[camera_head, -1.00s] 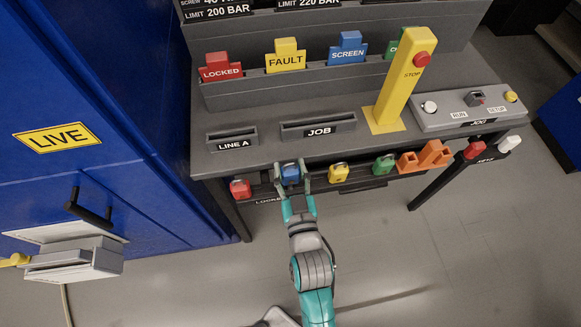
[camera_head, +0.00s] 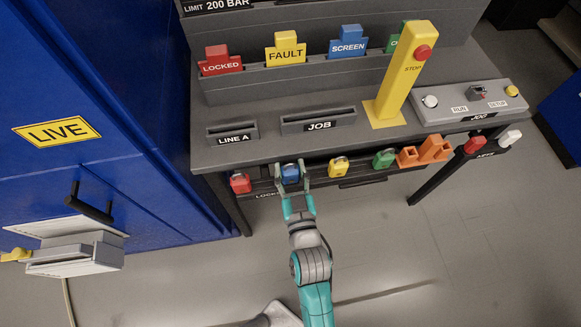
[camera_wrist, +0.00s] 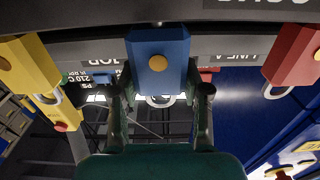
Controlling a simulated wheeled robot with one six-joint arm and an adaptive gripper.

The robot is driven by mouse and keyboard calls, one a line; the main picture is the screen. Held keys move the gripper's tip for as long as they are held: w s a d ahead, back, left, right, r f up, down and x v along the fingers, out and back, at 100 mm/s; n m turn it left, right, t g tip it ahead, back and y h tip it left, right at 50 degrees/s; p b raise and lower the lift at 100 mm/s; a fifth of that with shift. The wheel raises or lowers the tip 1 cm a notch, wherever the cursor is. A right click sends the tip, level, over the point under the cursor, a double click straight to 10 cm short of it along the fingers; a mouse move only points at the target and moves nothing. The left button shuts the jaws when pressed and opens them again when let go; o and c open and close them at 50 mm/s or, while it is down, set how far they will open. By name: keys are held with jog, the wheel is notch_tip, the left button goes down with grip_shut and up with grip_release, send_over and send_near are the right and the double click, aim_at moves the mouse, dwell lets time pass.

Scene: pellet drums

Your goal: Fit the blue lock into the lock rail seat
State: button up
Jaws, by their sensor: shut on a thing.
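The blue lock (camera_head: 290,173) is at the dark lock rail (camera_head: 264,190) under the bench's front edge, between the red and yellow locks. My gripper (camera_head: 292,179) is shut on it, one finger on each side. In the wrist view the blue lock (camera_wrist: 157,62) shows a yellow round spot and a metal shackle, with my gripper's fingertips (camera_wrist: 160,92) beside its shackle end. I cannot tell whether the lock is seated on the rail or just off it; the contact is hidden.
A red lock (camera_head: 240,183) hangs to the left; a yellow lock (camera_head: 338,167) and a green lock (camera_head: 383,159) hang to the right. An orange bracket (camera_head: 425,152) is farther right. The bench (camera_head: 260,152) overhangs the rail. A blue cabinet (camera_head: 150,160) stands at left.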

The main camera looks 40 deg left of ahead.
jog(key=shift+f, duration=0.15)
jog(key=o, duration=1.3)
jog(key=shift+o, duration=0.2)
jog(key=v, duration=1.2)
